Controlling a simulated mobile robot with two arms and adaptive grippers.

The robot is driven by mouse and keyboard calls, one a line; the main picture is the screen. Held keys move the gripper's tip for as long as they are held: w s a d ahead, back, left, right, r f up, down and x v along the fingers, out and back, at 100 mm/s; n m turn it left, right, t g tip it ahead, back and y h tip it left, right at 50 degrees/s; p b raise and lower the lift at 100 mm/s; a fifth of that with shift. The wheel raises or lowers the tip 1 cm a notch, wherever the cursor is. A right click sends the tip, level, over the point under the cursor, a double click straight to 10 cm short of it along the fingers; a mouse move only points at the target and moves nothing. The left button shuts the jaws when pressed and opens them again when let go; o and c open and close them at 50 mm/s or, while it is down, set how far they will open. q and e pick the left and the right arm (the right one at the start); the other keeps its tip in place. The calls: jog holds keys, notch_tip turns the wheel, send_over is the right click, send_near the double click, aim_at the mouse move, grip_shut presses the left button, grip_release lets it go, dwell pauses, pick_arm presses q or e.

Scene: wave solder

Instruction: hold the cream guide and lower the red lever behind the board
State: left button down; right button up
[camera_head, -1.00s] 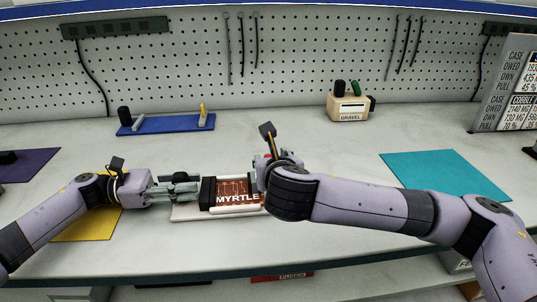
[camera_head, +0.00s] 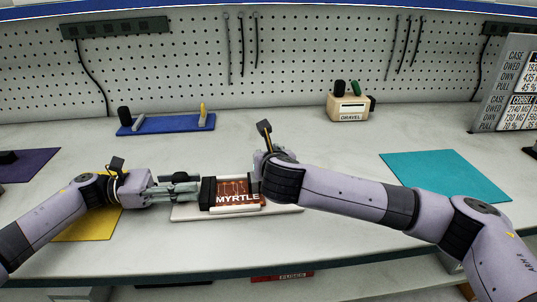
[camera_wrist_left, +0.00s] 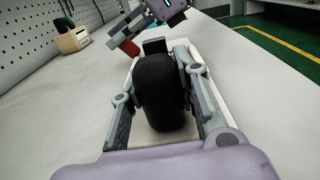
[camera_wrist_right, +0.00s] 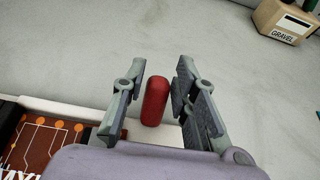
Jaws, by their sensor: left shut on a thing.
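The cream guide (camera_head: 290,210) lies on the bench and bears a brown board (camera_head: 232,187) marked MYRTLE, with a black block (camera_head: 208,193) at its left end. My left gripper (camera_head: 196,188) is shut on this block; in the left wrist view the black block (camera_wrist_left: 160,90) stands between its fingers. The red lever (camera_wrist_right: 155,101) stands upright in the right wrist view, behind the board's right part. My right gripper (camera_wrist_right: 160,65) is open, with a finger on each side of the lever and gaps visible. My right arm hides the lever in the head view.
A blue fixture (camera_head: 150,128) stands at the back left and a cream GRAVEL box (camera_head: 348,108) at the back right. Yellow (camera_head: 85,228), purple (camera_head: 25,168) and teal (camera_head: 445,175) mats lie on the bench. The bench behind the guide is clear.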

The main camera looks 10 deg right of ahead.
grip_shut()
jog(key=shift+s+r+t, duration=0.1)
jog(key=shift+s+t, duration=0.45)
jog(key=shift+t, duration=0.65)
jog(key=shift+s+r+t, duration=0.1)
jog(key=shift+s+t, duration=0.4)
jog(key=shift+t, duration=0.7)
jog(key=shift+o, duration=2)
grip_release()
